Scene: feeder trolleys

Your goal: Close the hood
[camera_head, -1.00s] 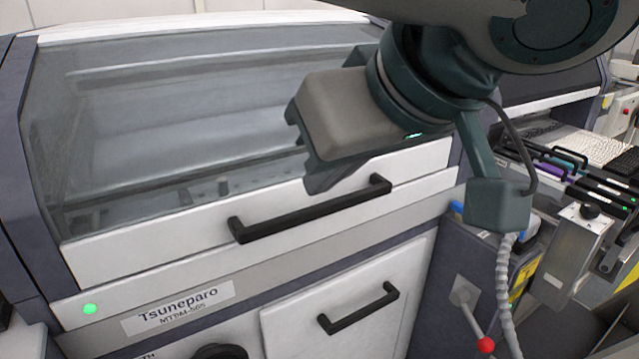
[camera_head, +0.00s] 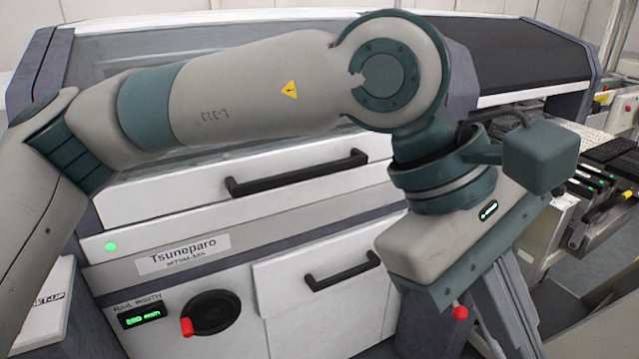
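The hood (camera_head: 155,201) of the Tsuneparo machine is a grey see-through panel with a white front strip. It looks down, its strip lying along the machine's front just above the label. Its black handle (camera_head: 297,173) is free, with no gripper on it. My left arm reaches across in front of the hood and hides much of the panel. My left gripper (camera_head: 515,335) hangs at the lower right, fingers pointing down, apart from the handle. Its fingertips run near or past the bottom edge, so its opening is unclear. My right gripper is not in view.
Below the hood are a drawer front with a black handle (camera_head: 342,271), a round black knob (camera_head: 210,312) with a red grip, and a green display (camera_head: 142,317). A red ball knob (camera_head: 460,312) sits beside my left gripper. Feeder trolley parts (camera_head: 600,190) stand at the right.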

